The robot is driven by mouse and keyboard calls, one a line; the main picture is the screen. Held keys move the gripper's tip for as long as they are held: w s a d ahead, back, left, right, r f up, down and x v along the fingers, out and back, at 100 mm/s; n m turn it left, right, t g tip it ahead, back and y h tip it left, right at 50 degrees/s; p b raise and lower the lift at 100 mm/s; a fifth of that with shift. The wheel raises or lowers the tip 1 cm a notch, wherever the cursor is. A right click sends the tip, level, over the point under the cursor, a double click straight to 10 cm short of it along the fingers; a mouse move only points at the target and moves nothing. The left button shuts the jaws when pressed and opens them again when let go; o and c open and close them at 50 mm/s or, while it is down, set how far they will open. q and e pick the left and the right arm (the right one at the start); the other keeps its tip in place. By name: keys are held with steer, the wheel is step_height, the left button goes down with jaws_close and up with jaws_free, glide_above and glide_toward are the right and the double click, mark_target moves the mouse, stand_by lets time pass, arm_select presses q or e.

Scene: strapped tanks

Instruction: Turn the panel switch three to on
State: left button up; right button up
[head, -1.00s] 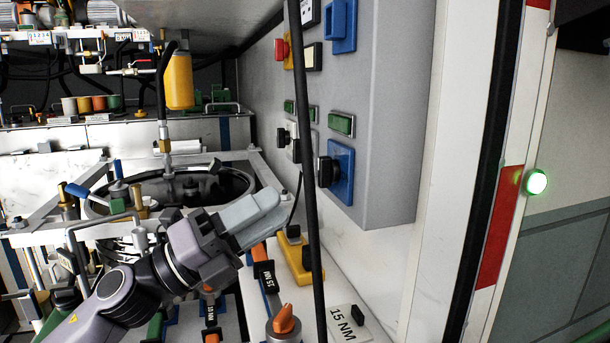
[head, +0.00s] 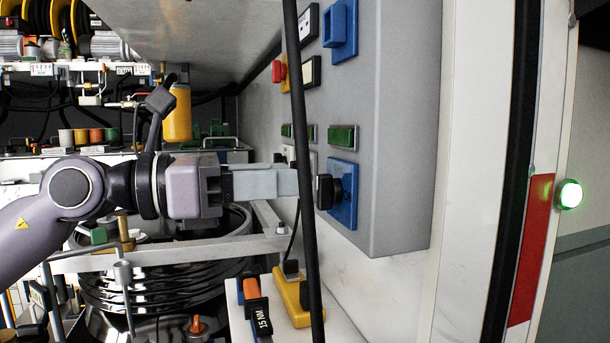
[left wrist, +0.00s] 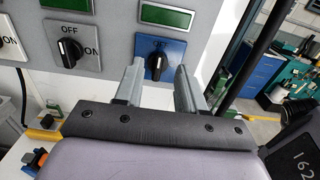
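The grey control panel (head: 395,150) carries a blue switch plate (head: 347,212) with a black knob (head: 324,191). In the left wrist view this blue plate (left wrist: 174,47) reads OFF at its top, and its knob (left wrist: 157,66) stands roughly upright. My left gripper (head: 290,181) is level and points at the blue plate. Its open fingers (left wrist: 158,82) appear on either side of the blue plate's knob; I cannot tell whether they touch it. My right gripper is out of view.
A thin black pole (head: 306,120) crosses in front of the panel and hides part of the fingertips. Dark green indicators (head: 342,136) sit above the switches. A red button (head: 278,71) is higher up. A yellow block (head: 292,298) lies on the ledge below.

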mark_target(318, 177)
arm_select(q)
steer(key=x, duration=0.3)
steer(key=shift+w+d, duration=0.1)
steer(key=shift+d, duration=0.15)
steer(key=shift+w+d, duration=0.1)
steer(key=shift+d, duration=0.15)
jaws_close()
